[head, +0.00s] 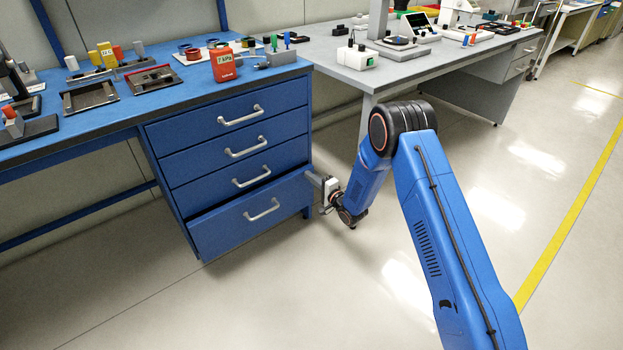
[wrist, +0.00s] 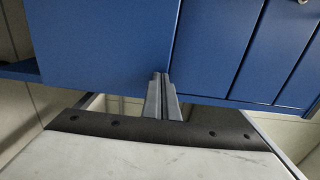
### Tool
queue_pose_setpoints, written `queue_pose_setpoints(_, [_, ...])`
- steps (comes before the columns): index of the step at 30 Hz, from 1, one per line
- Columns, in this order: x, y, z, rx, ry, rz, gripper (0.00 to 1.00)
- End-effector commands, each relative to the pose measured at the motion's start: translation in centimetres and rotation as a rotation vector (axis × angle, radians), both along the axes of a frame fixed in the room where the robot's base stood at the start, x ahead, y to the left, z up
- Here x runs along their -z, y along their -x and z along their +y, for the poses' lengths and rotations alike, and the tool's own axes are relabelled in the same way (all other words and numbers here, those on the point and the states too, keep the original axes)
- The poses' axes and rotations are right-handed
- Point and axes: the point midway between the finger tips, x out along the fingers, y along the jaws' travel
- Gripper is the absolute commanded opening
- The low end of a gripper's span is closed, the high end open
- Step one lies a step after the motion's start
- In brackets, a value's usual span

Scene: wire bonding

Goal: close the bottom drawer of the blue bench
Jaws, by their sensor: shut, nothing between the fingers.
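The blue bench (head: 178,108) stands at the left with a stack of blue drawers. Its bottom drawer (head: 232,226), with a pale bar handle (head: 262,210), sticks out a little past the drawers above, with a dark gap along its top edge. My gripper (head: 313,179) is at the right end of the bottom drawer's front, near its top corner. In the wrist view, the two grey fingers (wrist: 160,97) are together and empty, their tips at the edge of the large blue panel (wrist: 105,55). I cannot tell whether they touch it.
The upper drawers (head: 232,148) look shut. A red container (head: 223,62) and small tools stand on the bench top. A grey table (head: 400,62) stands behind my arm at the right. The floor in front of the bench is clear.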

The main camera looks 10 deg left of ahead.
Motion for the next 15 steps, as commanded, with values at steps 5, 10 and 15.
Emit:
queue_pose_setpoints(5, [0.0,-1.0,1.3,-0.001,-0.002,-0.003,0.00])
queue_pose_setpoints(10, [0.0,-2.8,3.2,0.000,-0.001,-0.002,0.00])
queue_pose_setpoints(15, [-0.1,-3.3,3.9,0.000,-0.001,-0.002,0.00])
